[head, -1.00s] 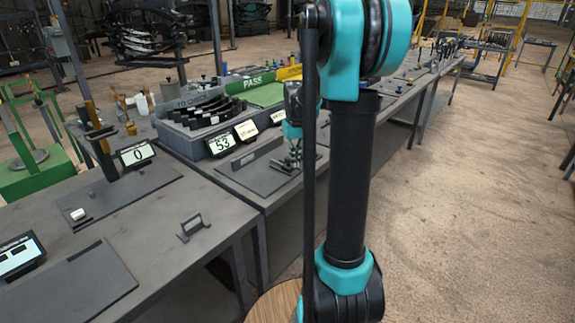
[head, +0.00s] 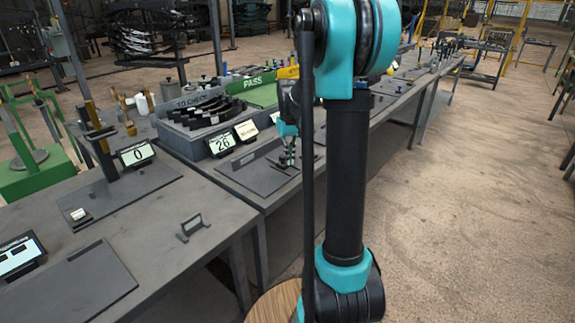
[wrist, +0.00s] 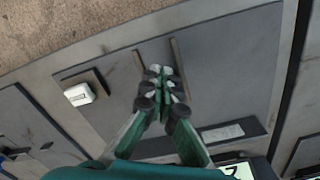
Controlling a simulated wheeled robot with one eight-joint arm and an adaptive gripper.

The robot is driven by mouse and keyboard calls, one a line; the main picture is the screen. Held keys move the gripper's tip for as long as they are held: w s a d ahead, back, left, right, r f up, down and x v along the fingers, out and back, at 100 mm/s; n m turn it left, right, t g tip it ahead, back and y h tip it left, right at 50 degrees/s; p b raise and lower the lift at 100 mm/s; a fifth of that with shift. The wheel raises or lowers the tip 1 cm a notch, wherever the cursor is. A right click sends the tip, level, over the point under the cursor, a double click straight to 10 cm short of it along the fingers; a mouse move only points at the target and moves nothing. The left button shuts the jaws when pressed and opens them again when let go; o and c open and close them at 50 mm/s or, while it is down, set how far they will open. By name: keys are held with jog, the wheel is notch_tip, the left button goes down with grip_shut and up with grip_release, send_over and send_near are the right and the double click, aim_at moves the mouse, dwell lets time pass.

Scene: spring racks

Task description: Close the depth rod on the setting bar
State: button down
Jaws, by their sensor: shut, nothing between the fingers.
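My gripper (head: 289,164) is over the dark plate (head: 238,178) in front of the display reading 26 (head: 222,143). In the wrist view its fingers are together and empty, and the tips (wrist: 162,76) point down at the plate (wrist: 235,85). Two thin dark strips stand on either side of the tips, a left strip (wrist: 138,63) and a right strip (wrist: 179,62). I cannot tell which part is the depth rod, or whether the fingers touch anything.
In the wrist view a white block (wrist: 79,94) sits by a dark pad at the plate's left. A grey tray (head: 190,122) of curved dark parts lies behind.

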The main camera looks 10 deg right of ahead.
aim_at(283, 155)
jog(key=shift+w+a, duration=0.45)
jog(key=shift+w, duration=0.2)
jog(key=shift+w+a, duration=0.4)
jog(key=shift+w, duration=0.2)
dwell(0.5)
jog(key=shift+s, duration=0.1)
dwell(0.4)
jog(key=shift+r, duration=0.45)
jog(key=shift+s+d+r, duration=0.1)
jog(key=shift+r, duration=2.95)
jog(key=s+a+f+t, duration=0.1)
jog(key=s+f, duration=0.4)
jog(key=s, duration=0.4)
jog(key=s+f+t, duration=0.1)
jog(key=s+f, duration=0.4)
jog(key=s, duration=0.4)
jog(key=s+a+f+m+t, duration=0.1)
jog(key=s+f+t, duration=0.1)
jog(key=s+f, duration=0.4)
jog(key=s, duration=0.4)
jog(key=shift+a, duration=0.3)
jog(key=shift+r, duration=0.1)
